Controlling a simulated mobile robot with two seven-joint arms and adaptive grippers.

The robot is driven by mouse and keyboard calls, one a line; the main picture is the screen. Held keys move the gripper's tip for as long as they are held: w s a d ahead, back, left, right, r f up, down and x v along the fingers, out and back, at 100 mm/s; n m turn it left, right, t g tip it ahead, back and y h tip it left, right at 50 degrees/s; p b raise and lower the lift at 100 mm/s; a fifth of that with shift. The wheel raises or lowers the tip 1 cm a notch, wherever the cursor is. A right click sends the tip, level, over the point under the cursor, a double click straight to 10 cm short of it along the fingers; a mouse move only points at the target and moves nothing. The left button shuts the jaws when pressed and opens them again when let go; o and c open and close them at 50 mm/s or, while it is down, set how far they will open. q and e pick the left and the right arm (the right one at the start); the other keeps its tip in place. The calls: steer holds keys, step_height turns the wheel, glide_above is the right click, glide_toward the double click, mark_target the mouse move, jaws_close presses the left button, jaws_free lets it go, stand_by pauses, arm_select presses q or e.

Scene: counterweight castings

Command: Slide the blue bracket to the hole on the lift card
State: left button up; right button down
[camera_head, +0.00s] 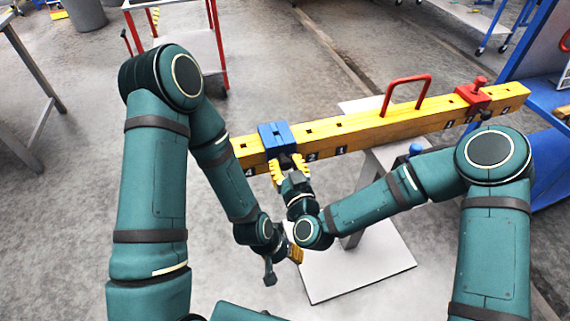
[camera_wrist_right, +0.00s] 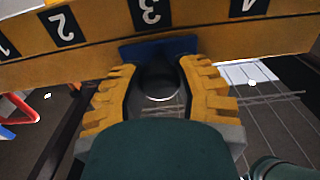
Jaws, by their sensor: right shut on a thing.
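The blue bracket (camera_head: 276,136) sits around the yellow beam (camera_head: 375,128) near its left end, between the marks 4 and 2. In the right wrist view the bracket (camera_wrist_right: 158,47) shows beside the mark 3. My right gripper (camera_head: 289,166) is below the bracket on the near side. In the right wrist view its yellow fingers (camera_wrist_right: 160,85) are shut on the dark round knob (camera_wrist_right: 160,80) under the bracket. My left gripper (camera_head: 284,262) hangs low, away from the beam; its jaws are not clear. I cannot make out a lift card.
A red bracket (camera_head: 473,95) sits near the beam's right end. A red handle (camera_head: 408,92) rises from the beam's middle. A grey stand with a flat base plate (camera_head: 365,270) is below. A blue bench (camera_head: 556,97) is at right. Open floor lies at left.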

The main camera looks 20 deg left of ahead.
steer(key=c, duration=0.6)
jaws_free()
steer(key=shift+d, duration=0.1)
steer(key=v, duration=0.7)
steer(key=shift+s+d, duration=0.1)
steer(key=shift+s, duration=0.05)
